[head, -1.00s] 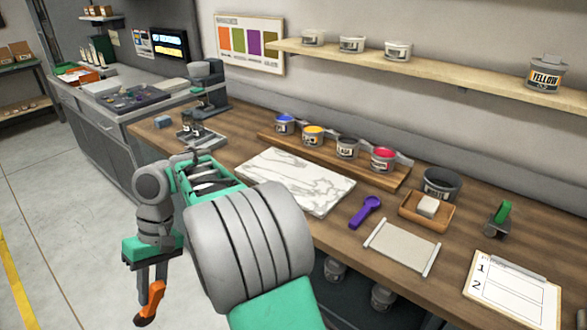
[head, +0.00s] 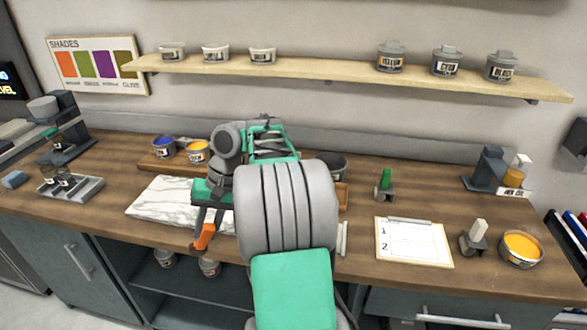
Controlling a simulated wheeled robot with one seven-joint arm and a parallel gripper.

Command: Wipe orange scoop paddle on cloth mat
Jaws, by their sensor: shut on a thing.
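My gripper (head: 208,222) is shut on the orange scoop paddle (head: 203,238), which hangs angled downward from the fingertips. The gripper is in front of the marble slab near the counter's front edge, as the head view sees it. The cloth mat is almost wholly hidden behind my arm. Only its pale right end bar (head: 343,238) shows, to the right of my forearm. The gripper is to the left of that bar and apart from it. I cannot tell the paddle's height above the counter.
A white marble slab (head: 150,205) lies left of my arm. Blue (head: 163,148) and yellow (head: 197,152) ink tins stand behind. A clipboard (head: 413,242), a stamp-like tool (head: 474,238) and an orange-yellow tub (head: 521,248) occupy the right. Bare wood (head: 430,205) lies behind the clipboard.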

